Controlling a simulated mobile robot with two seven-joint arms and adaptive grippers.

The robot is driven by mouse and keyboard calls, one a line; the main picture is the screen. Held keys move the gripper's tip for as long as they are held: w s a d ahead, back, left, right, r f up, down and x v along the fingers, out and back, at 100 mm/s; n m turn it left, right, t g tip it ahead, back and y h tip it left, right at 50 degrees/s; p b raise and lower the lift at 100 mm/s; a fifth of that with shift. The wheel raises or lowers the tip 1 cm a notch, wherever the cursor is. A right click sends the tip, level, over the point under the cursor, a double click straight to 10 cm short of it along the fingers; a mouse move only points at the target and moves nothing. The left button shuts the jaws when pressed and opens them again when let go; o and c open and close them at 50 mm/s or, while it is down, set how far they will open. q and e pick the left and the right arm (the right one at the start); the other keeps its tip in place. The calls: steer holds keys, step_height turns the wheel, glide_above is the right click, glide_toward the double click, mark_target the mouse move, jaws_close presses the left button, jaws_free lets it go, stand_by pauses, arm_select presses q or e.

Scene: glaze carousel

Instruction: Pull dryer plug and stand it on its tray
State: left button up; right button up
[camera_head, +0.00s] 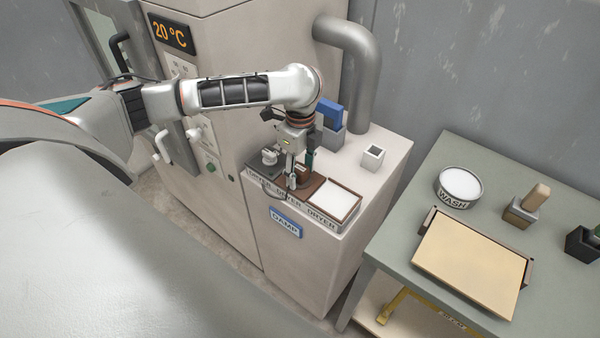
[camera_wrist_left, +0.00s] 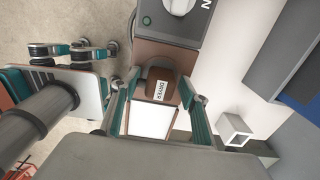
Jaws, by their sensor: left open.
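The dryer plug (camera_wrist_left: 160,84) is a brown block with a white DRYER label. It stands upright on the brown DRYER section, between the spread fingers of my left gripper (camera_wrist_left: 161,78). In the head view my left gripper (camera_head: 299,173) points down over that section and partly hides the plug. It is open; I cannot tell whether a finger touches the plug. The dryer tray (camera_head: 357,210) is a white-floored square with a brown rim, just right of the plug and empty. It also shows below the plug in the wrist view (camera_wrist_left: 152,122). My right gripper is not in view.
Behind stand a small white square holder (camera_head: 373,156), a blue-topped block (camera_head: 331,114) and a thick pipe (camera_head: 362,85). A green table with a WASH tub (camera_head: 459,187) stands right, across a gap.

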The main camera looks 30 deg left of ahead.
mark_target(301, 168)
arm_select(q)
jaws_close()
steer(key=shift+r, duration=3)
steer(key=shift+s+d, duration=0.2)
steer(key=shift+d, duration=2.5)
steer(key=shift+s+d, duration=0.2)
steer(key=shift+d, duration=2.45)
steer(key=shift+f, duration=0.9)
steer(key=shift+f, duration=0.35)
